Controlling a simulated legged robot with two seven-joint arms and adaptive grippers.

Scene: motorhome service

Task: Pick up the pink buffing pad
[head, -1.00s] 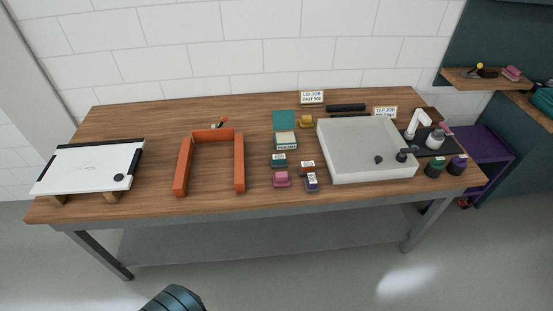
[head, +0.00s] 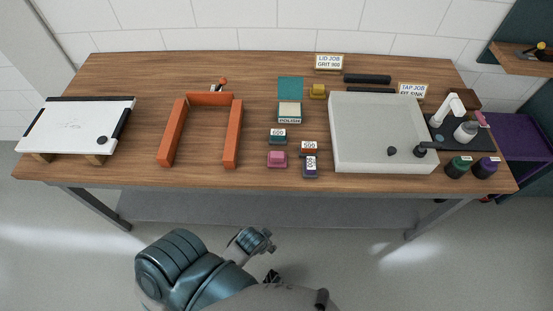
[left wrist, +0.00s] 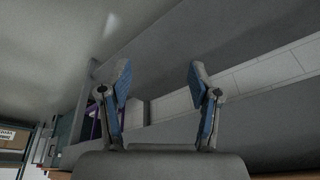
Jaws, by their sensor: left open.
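The pink buffing pad (head: 277,159) is a small pink block near the front edge of the wooden workbench, in front of a teal pad labelled 600 (head: 278,136). Nothing touches it from above. My left arm is at the bottom middle of the head view, in front of and below the bench edge, apart from the pad. My left gripper (left wrist: 157,76) is open and empty in the left wrist view, its two blue-lined fingers wide apart. The pad does not show in that view. My right gripper is not seen.
Labelled pads 500 (head: 309,147) and 800 (head: 310,167) stand just right of the pink pad. An orange U-shaped frame (head: 232,135) is to the left and a big pale box (head: 380,130) to the right. The bench front edge lies between arm and pad.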

